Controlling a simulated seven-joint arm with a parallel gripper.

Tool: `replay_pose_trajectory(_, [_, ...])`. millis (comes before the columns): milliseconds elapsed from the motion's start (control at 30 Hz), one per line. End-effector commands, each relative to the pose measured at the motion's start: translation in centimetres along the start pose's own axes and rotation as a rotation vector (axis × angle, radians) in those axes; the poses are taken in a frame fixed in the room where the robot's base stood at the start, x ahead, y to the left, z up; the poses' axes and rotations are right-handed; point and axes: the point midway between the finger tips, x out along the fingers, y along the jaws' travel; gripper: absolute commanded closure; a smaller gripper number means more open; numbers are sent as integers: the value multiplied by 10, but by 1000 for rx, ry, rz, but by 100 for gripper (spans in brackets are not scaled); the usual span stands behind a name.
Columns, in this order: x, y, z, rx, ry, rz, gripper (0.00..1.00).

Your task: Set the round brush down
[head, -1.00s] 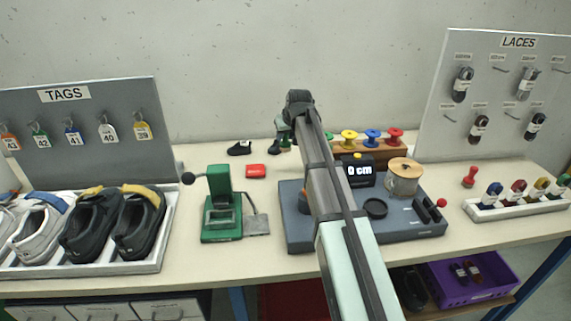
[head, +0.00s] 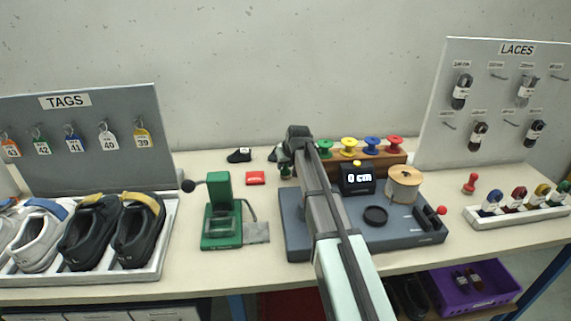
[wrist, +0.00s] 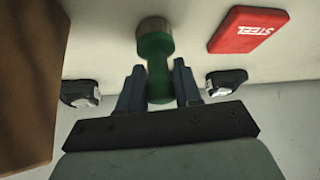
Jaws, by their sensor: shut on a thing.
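The round brush has a green body and a pale tan round end. In the wrist view the brush (wrist: 154,62) stands between the two fingers of my gripper (wrist: 158,88), which is shut on its green part. In the head view the brush (head: 286,171) shows small just below my gripper (head: 285,156), low over the back of the bench, right of the red box. My arm hides part of the gripper there. I cannot tell whether the brush touches the bench top.
The red box marked STEEL (head: 256,178) lies near the brush. Two small black items, one at left (head: 239,155) and one (head: 275,154) behind the gripper, lie close. A spool rack (head: 372,160) stands right. A green press (head: 221,210) stands in front left.

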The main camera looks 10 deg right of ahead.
Motion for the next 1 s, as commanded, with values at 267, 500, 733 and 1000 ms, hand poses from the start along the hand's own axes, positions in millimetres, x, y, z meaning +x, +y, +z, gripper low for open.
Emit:
replay_pose_trajectory(267, [2, 0, 1, 0, 0, 0, 59])
replay_pose_trajectory(500, [2, 0, 1, 0, -1, 0, 41])
replay_pose_trajectory(733, [1, 0, 0, 0, 0, 0, 41])
replay_pose_trajectory(1000, [-30, 0, 1, 1, 2, 1, 41])
